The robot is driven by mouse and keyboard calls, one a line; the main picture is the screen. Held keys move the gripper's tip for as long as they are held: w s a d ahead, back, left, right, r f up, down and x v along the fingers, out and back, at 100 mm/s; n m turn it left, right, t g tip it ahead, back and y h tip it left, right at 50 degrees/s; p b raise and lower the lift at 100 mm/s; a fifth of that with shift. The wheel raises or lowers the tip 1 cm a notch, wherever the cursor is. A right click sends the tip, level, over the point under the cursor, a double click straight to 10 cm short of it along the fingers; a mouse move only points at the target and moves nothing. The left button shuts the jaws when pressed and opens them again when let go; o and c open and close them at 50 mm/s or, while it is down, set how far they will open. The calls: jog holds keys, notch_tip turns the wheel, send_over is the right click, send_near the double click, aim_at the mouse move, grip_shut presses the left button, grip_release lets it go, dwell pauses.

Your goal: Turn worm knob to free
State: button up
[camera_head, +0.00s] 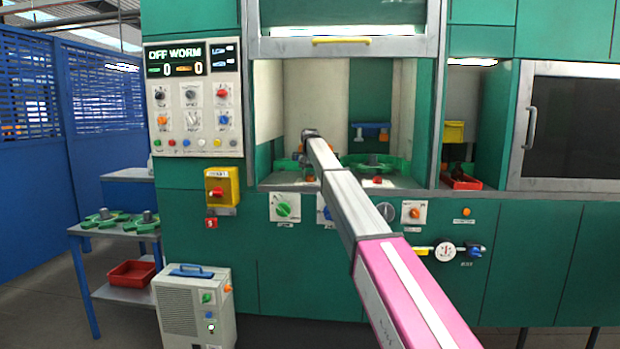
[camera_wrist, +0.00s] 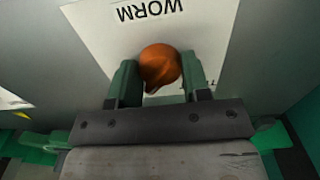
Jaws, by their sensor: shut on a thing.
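The worm knob (camera_wrist: 160,62) is a round orange knob with a small pointed lobe on its lower edge. It sits on a white plate (camera_wrist: 205,22) whose word WORM reads upside down in the wrist view. Other lettering at the plate's lower right is partly hidden by a finger. My gripper (camera_wrist: 156,84) has its two green fingers on either side of the knob, shut on it. In the head view my arm reaches into the open bay of the green machine (camera_head: 400,110). There the fingers and the knob are hidden or too small to make out.
A control panel (camera_head: 193,138) with several knobs and a display (camera_head: 176,60) reading OFF WORM, with two zeros, is at left. Green parts (camera_head: 375,162) stand on the bay floor around the arm. A raised door with a yellow handle (camera_head: 341,40) hangs above the bay.

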dwell(0.3)
jog(key=o, duration=0.9)
notch_tip(320, 180, up, 11)
jog(key=shift+f, duration=0.1)
dwell(0.4)
